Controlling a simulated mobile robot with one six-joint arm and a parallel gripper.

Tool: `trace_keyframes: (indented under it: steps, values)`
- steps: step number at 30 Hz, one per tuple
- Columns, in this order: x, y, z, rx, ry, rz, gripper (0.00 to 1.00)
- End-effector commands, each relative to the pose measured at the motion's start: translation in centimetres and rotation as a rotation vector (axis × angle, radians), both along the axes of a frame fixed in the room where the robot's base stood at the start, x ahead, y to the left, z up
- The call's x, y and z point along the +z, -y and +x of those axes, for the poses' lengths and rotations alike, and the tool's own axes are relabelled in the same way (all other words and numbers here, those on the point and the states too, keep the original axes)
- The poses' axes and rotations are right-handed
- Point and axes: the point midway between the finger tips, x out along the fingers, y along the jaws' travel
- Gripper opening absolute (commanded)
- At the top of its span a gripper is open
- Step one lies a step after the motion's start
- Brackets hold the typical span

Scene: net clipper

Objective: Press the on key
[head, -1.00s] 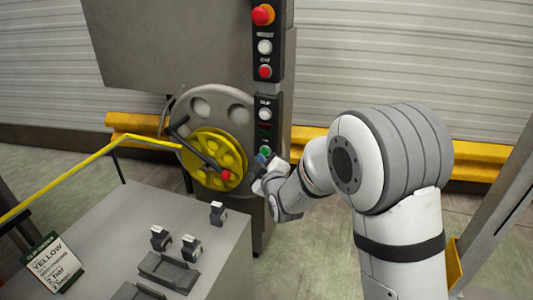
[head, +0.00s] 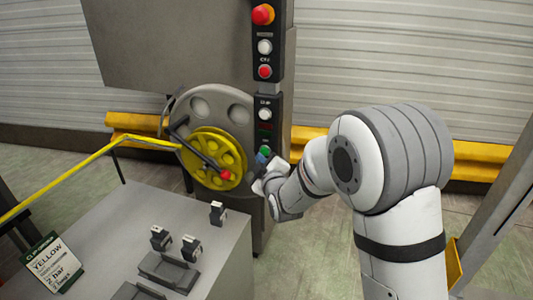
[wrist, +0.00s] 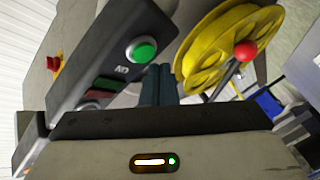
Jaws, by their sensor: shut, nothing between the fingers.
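The on key is a round green button in a metal ring, near the lower end of the dark control strip; it shows in the wrist view (wrist: 141,51) and, small, in the head view (head: 265,151). The letters "ON" are printed beside it. My gripper (head: 262,160) is just below the key in the head view. In the wrist view my gripper (wrist: 158,72) has its dark fingers together and empty, with the tips close to the key and slightly right of it. I cannot tell the exact gap; the key's face is visible.
Above the key sit a white button (head: 265,114), a red button (head: 265,71), another white button (head: 264,47) and a red emergency knob (head: 262,15). A yellow wheel (head: 203,141) with a red-knobbed crank is close on the left. A grey table (head: 215,245) stands in front.

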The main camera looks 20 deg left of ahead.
Motion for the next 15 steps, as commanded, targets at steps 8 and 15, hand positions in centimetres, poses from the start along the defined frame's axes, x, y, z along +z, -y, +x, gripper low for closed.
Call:
trace_keyframes:
  steps: [8, 15]
  values:
    - [-0.07, 0.12, 0.83, -0.001, 0.001, 0.001, 0.00]
    - [0.05, 0.11, 0.85, -0.001, 0.001, 0.000, 0.00]
